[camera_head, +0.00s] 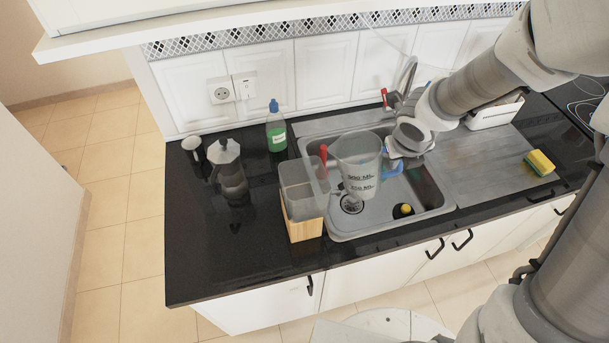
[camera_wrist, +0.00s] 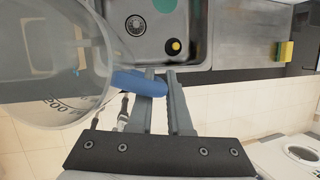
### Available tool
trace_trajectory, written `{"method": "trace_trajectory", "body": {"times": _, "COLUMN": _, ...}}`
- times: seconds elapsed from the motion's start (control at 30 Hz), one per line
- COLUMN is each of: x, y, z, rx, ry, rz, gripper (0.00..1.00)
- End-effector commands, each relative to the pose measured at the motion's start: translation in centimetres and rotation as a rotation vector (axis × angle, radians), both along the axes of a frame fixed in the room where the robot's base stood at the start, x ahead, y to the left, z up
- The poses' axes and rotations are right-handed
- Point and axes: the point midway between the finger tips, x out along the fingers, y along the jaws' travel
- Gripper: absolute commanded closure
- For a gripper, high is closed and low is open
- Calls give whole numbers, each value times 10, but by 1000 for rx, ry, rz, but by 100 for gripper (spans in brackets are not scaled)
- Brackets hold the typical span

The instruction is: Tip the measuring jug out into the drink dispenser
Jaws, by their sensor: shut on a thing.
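The measuring jug (camera_head: 357,160) is clear, with dark ML markings and a blue handle. It hangs above the sink, roughly upright, its mouth facing up. My gripper (camera_head: 393,163) is shut on the jug's handle, on the jug's right side. In the wrist view, my gripper's fingers (camera_wrist: 160,76) close around the blue handle (camera_wrist: 139,84), and the jug (camera_wrist: 55,65) fills the left. The drink dispenser (camera_head: 301,188), a clear open-topped box on a wooden base, stands on the counter just left of the jug. I cannot tell what the jug holds.
The steel sink (camera_head: 434,208) lies under the jug, with a yellow-and-black item (camera_head: 404,210) in it. A green bottle (camera_head: 276,130) and a moka pot (camera_head: 229,170) stand left of it. A sponge (camera_head: 539,163) lies on the drainboard. The front-left counter is clear.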

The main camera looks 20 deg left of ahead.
Motion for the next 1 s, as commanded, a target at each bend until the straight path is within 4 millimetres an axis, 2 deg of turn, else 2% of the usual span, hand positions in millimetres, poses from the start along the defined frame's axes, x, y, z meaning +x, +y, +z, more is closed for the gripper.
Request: {"method": "trace_trajectory", "body": {"times": 1.0, "x": 3, "y": -13, "z": -15, "rx": 203, "ry": 45, "rz": -8, "gripper": 100}}
